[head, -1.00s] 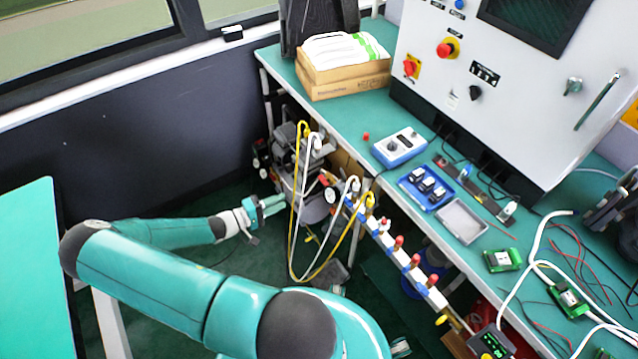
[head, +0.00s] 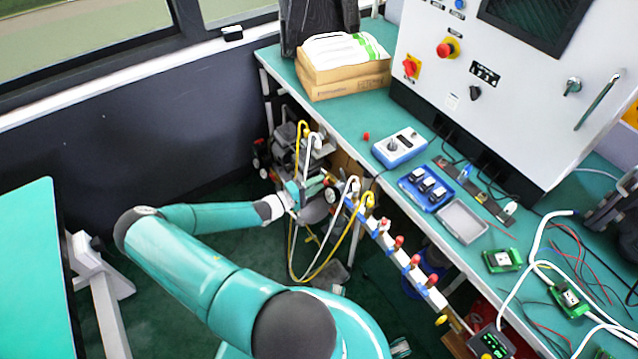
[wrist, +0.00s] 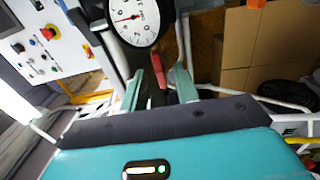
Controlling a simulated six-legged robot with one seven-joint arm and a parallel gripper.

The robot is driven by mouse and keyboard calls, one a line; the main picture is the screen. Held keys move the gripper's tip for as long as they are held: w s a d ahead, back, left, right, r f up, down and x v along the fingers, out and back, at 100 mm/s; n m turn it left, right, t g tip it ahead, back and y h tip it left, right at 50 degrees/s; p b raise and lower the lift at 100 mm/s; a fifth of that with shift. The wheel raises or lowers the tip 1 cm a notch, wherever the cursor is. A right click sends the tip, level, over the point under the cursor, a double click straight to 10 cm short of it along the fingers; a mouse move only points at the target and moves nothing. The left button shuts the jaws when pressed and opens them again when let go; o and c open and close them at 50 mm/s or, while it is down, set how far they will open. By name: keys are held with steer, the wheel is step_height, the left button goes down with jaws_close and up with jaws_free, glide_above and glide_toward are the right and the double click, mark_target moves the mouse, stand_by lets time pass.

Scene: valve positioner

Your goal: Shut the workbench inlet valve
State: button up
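My gripper (head: 300,190) is in front of the pipework under the front edge of the workbench (head: 345,110). In the wrist view the two green fingers of my gripper (wrist: 159,72) are apart, with a red valve handle (wrist: 158,92) showing in the gap between them. The handle does not appear to be gripped, and I cannot tell if it touches a finger. A round white pressure gauge (wrist: 133,18) sits just beyond the fingers. The valve body is mostly hidden behind my gripper in the head view.
Yellow and white hoses (head: 346,240) hang close to my gripper. A pipe manifold with several red knobs (head: 399,241) runs along the bench front. Cardboard boxes (head: 345,82) stand on the bench. A second green table (head: 30,270) is at the left.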

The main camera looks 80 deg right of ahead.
steer(key=shift+s+d, duration=0.35)
steer(key=shift+d, duration=0.1)
steer(key=shift+c, duration=0.2)
jaws_close()
